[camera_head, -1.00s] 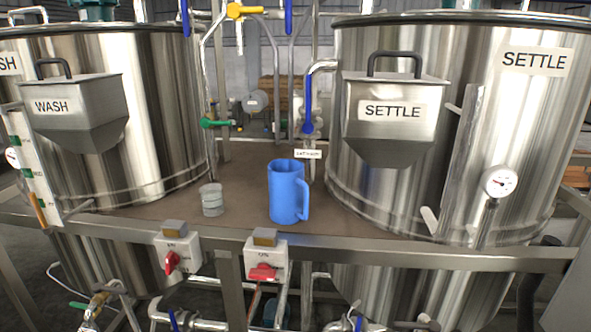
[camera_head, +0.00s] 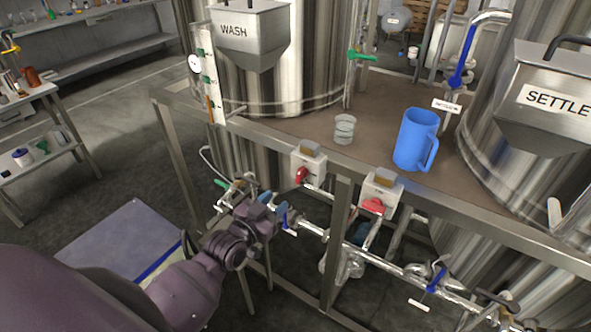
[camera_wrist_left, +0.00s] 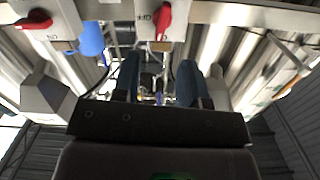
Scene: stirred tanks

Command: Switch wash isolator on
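The wash isolator is a pale box with a red handle (camera_head: 303,174) on the front rail below the WASH tank (camera_head: 270,85). A similar isolator with a red handle (camera_head: 376,205) sits to its right. My left gripper (camera_head: 276,206) is below and left of the first isolator, apart from it, beside the lower pipework. In the left wrist view the two fingers (camera_wrist_left: 160,85) stand apart with nothing held between them. A red handle (camera_wrist_left: 165,19) shows beyond them, and another red handle (camera_wrist_left: 34,19) is at left; their labels are hard to read. My right gripper is out of view.
A blue jug (camera_head: 413,140) and a small clear beaker (camera_head: 344,130) stand on the brown deck (camera_head: 385,110). Pipes with a blue-handled valve (camera_head: 436,279) run below the front rail. A side table with bottles (camera_head: 35,155) stands at far left.

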